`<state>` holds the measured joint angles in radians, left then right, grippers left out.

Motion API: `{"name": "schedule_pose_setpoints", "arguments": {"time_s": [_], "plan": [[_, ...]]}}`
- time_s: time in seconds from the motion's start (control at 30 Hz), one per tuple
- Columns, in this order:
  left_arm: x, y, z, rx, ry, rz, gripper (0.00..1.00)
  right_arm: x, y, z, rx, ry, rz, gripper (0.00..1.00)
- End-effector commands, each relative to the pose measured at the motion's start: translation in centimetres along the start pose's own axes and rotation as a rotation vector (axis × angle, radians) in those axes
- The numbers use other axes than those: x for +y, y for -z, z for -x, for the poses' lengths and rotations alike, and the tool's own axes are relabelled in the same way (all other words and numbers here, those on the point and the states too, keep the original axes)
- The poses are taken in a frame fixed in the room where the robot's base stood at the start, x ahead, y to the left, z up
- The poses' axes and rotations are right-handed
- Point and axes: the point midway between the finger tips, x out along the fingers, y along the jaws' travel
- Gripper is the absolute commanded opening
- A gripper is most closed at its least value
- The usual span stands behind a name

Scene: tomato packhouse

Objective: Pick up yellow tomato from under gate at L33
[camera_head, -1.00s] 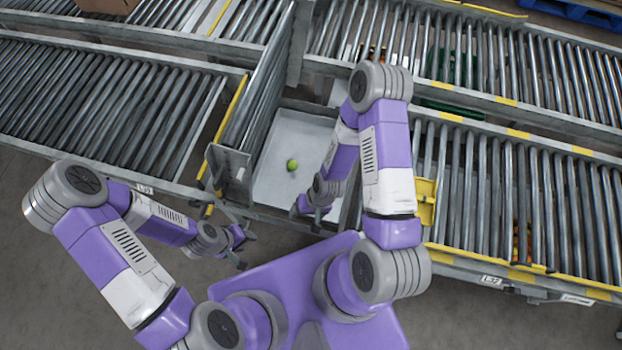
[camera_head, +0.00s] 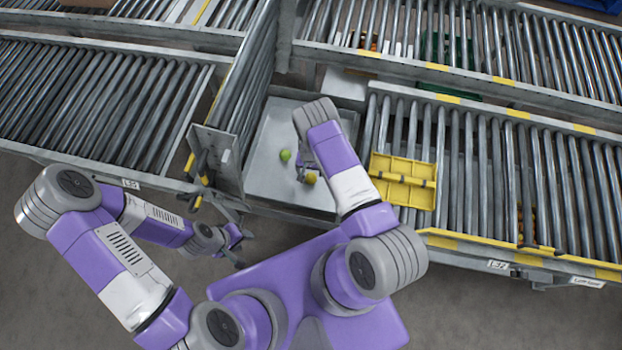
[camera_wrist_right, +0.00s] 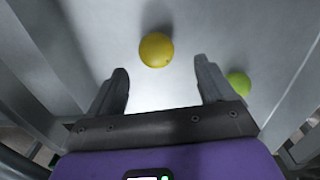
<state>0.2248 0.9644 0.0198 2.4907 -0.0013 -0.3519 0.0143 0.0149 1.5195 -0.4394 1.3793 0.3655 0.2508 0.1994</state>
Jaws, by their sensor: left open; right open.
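The yellow tomato (camera_head: 311,178) lies on the grey metal floor (camera_head: 262,185) of the gap between the roller conveyors, beside the raised roller gate (camera_head: 248,80). In the right wrist view the yellow tomato (camera_wrist_right: 156,50) sits just beyond and between the fingertips, apart from both. My right gripper (camera_wrist_right: 161,78) is open and empty; in the head view it (camera_head: 302,174) is low in the gap, partly hidden by my arm. A green tomato (camera_head: 285,155) lies to the left; in the wrist view it (camera_wrist_right: 239,84) is outside the right-hand finger. My left gripper (camera_head: 246,250) is open and empty.
The L33 label (camera_head: 130,184) is on the left conveyor's front edge. The gate's metal end plate (camera_head: 217,155) stands left of the gap. Metal walls flank the gap in the wrist view.

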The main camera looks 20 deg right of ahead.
Motion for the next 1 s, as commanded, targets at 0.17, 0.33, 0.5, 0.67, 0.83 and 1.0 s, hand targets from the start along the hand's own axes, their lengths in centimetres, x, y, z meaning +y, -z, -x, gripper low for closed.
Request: {"name": "schedule_pose_setpoints", "arguments": {"time_s": [0.17, 0.33, 0.5, 0.67, 0.83, 1.0], "plan": [[-0.3, 0.0, -0.9, 0.000, 0.000, 0.000, 0.43, 0.3, 0.0, -2.4, -0.001, -0.001, 0.000, 0.82], [-0.7, 0.1, -1.9, 0.000, 0.000, 0.000, 0.43, 0.5, 0.0, -5.1, -0.002, 0.000, 0.001, 0.82], [-0.9, 0.1, -2.3, 0.000, 0.000, 0.000, 0.43, 0.5, 0.0, -6.3, -0.001, 0.000, 0.000, 0.82], [-0.8, 0.1, -2.2, 0.000, 0.000, 0.000, 0.43, 0.5, 0.1, -6.2, 0.000, 0.000, 0.000, 0.82], [-0.8, 0.1, -2.2, 0.000, 0.000, 0.000, 0.43, 0.5, 0.1, -6.2, 0.000, 0.000, 0.000, 0.67], [-0.8, 0.1, -2.2, 0.000, 0.000, 0.000, 0.43, 0.5, 0.1, -6.2, 0.000, 0.000, 0.001, 0.41]]}}
